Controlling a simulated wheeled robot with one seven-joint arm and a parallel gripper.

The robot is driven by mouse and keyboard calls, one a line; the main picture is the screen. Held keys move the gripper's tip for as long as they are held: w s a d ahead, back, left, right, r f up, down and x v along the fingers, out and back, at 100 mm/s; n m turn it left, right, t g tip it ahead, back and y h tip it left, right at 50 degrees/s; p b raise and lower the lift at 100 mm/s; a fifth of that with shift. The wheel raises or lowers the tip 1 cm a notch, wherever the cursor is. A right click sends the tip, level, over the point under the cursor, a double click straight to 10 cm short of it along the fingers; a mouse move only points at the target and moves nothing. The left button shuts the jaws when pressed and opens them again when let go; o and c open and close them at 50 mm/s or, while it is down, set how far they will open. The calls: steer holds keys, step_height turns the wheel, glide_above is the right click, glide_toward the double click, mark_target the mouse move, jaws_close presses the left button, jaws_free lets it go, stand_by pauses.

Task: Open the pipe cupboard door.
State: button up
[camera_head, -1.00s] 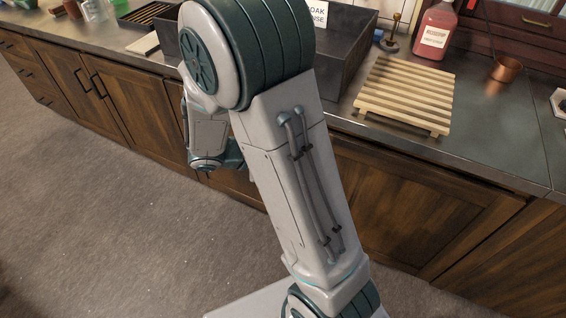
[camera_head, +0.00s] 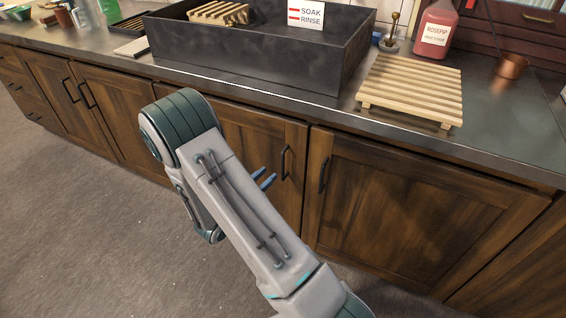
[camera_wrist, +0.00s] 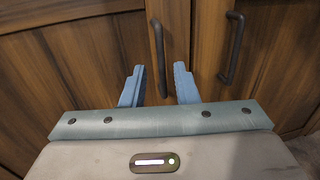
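Brown wooden cupboard doors with dark bar handles line the counter front; no label shows which is the pipe cupboard. The door below the dark sink (camera_head: 235,125) is shut, with an upright handle (camera_head: 285,162) near its right edge. The door to its right (camera_head: 400,215) is also shut, its handle (camera_head: 323,175) at its left edge. My gripper (camera_head: 265,179) is open, its blue fingers just left of the sink door's handle. In the wrist view that handle (camera_wrist: 158,50) lines up between my open fingers (camera_wrist: 159,72); I cannot tell whether they reach around it. The neighbouring handle (camera_wrist: 235,50) is to the right.
The dark sink trough (camera_head: 250,68) marked "SOAK RINSE" stands on the counter. A wooden slatted rack (camera_head: 412,90) and a red bottle (camera_head: 436,30) are to its right. The grey floor (camera_head: 80,210) in front of the left cupboards is clear.

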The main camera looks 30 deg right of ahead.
mark_target(282, 162)
steer(key=b+x, duration=0.1)
steer(key=x, duration=0.7)
steer(key=shift+w+d, duration=0.15)
steer(key=shift+d, duration=0.2)
jaws_close()
